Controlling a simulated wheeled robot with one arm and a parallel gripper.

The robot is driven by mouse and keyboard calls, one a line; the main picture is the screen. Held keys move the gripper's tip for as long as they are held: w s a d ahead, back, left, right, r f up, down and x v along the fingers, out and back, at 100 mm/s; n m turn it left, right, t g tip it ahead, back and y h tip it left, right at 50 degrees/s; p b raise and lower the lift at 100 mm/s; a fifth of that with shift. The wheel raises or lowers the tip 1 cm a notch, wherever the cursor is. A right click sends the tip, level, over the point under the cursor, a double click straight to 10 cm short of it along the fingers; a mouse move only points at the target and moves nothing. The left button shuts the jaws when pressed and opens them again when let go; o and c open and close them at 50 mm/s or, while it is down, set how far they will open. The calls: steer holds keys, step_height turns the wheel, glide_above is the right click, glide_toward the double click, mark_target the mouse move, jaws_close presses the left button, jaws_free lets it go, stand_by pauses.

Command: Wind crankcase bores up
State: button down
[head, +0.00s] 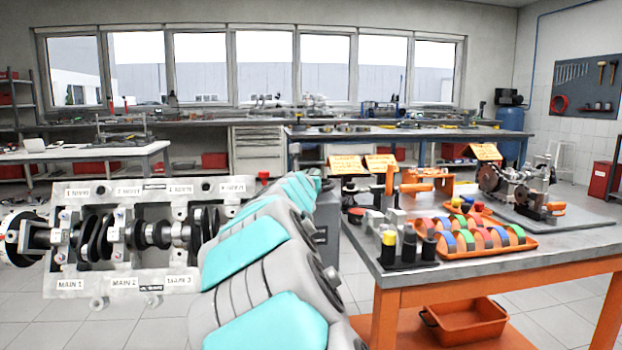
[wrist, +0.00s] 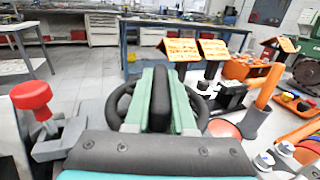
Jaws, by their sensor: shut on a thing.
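The grey crankcase (head: 200,190) hangs on its stand at the left of the head view. Its open side, with the dark crankshaft and tags MAIN 1 to MAIN 3, faces me. In the wrist view, my gripper (wrist: 160,95) is shut on a black handwheel (wrist: 122,103), whose rim shows on both sides of the jaws. My teal and grey arm hides the gripper in the head view.
An orange-legged workbench (head: 480,262) stands close on the right with bearing shells in an orange tray (head: 488,250), dark sockets and orange signs. An orange bin (head: 465,322) sits below it. Open tiled floor lies behind the handwheel.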

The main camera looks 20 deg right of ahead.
steer(key=shift+a+f+n+t+y+b, duration=0.1)
steer(key=shift+f+n+t+y+b, duration=0.15)
steer(key=shift+n+t+y+b, duration=0.85)
steer(key=shift+r+y+b, duration=0.2)
steer(key=shift+y+b, duration=0.3)
steer(key=shift+b, duration=0.5)
steer(key=shift+n+y, duration=0.6)
steer(key=shift+y, duration=0.2)
steer(key=shift+r+n+t+y+p, duration=0.15)
steer(key=shift+n+t+y+p, duration=0.35)
steer(key=shift+n+y+p, duration=0.8)
